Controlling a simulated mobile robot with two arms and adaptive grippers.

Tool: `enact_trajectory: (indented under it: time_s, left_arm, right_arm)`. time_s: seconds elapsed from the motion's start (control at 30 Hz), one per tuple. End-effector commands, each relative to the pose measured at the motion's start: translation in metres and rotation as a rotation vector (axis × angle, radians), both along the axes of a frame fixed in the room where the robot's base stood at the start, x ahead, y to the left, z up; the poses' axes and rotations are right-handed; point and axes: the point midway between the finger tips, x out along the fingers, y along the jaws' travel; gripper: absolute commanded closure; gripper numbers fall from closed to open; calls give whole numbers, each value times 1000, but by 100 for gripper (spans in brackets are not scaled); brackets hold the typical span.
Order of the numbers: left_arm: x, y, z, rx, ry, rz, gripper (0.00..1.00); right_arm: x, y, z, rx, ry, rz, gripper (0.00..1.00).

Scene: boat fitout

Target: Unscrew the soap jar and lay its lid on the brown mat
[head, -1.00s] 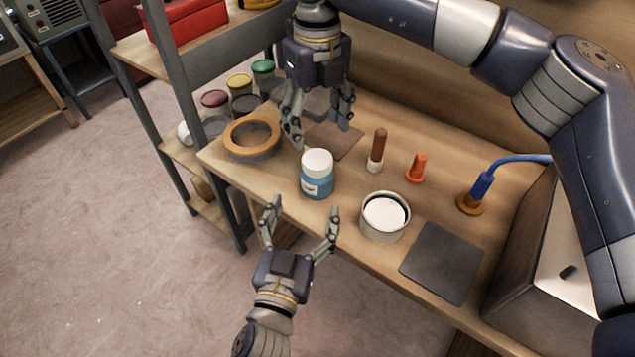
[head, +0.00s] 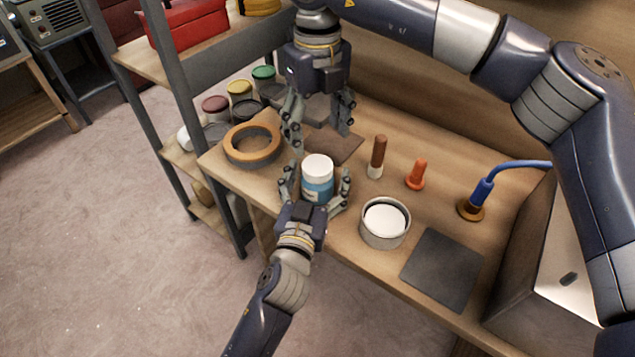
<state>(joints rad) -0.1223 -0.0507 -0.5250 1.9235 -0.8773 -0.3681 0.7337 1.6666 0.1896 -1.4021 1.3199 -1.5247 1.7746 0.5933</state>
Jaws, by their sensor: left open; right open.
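The soap jar (head: 318,187) is blue with a label and stands upright on the wooden bench. Its white lid (head: 317,165) is on top. My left gripper (head: 313,188) is open, with one finger on each side of the jar; I cannot tell whether they touch it. My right gripper (head: 318,125) is open and empty, pointing down above the bench just behind the jar. The brown mat (head: 338,147) lies flat behind the jar, partly hidden by my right gripper. A dark grey mat (head: 442,268) lies at the front right.
A round tin with white contents (head: 384,222) stands right of the jar. A brown-and-white tube (head: 377,157), an orange plug (head: 416,175) and a blue-handled tool (head: 482,192) stand behind it. An orange-brown ring (head: 252,145) is at left. A box (head: 545,285) stands at the right.

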Motion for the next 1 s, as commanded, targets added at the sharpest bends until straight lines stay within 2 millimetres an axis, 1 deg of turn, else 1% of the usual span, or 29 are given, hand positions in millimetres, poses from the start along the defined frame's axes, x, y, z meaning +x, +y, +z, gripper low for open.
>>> enact_trajectory:
  time_s: [0.2,0.23,0.27,0.3,0.37,0.4,0.47,0.5,0.57,0.67,0.77,0.87,1.0]
  left_arm:
    - [0,0,0,-1,0,0,22]
    - [0,0,0,-1,0,0,26]
    - [0,0,0,-1,0,0,33]
    - [0,0,0,-1,0,0,42]
    - [0,0,0,-1,0,0,56]
    - [0,0,0,-1,0,0,65]
    - [0,0,0,-1,0,0,78]
    - [0,0,0,-1,0,0,88]
    - [0,0,0,-1,0,0,100]
    - [0,0,0,0,0,0,100]
    - [0,0,0,-1,0,0,100]
    - [0,0,0,-1,0,0,100]
    - [0,0,0,-1,0,0,100]
  right_arm:
    - [0,0,0,0,0,0,35]
    - [0,0,0,0,0,0,35]
    - [0,0,0,0,0,0,35]
    - [0,0,0,0,0,0,35]
    - [0,0,0,0,0,0,35]
    - [0,0,0,0,0,0,35]
    - [0,0,0,0,0,0,35]
    - [0,0,0,0,0,0,35]
    - [0,0,0,0,0,0,35]
    - [0,0,0,0,0,-20,35]
    - [0,0,0,0,0,-89,35]
    - [0,0,0,1,1,-216,35]
    - [0,0,0,1,1,-458,35]
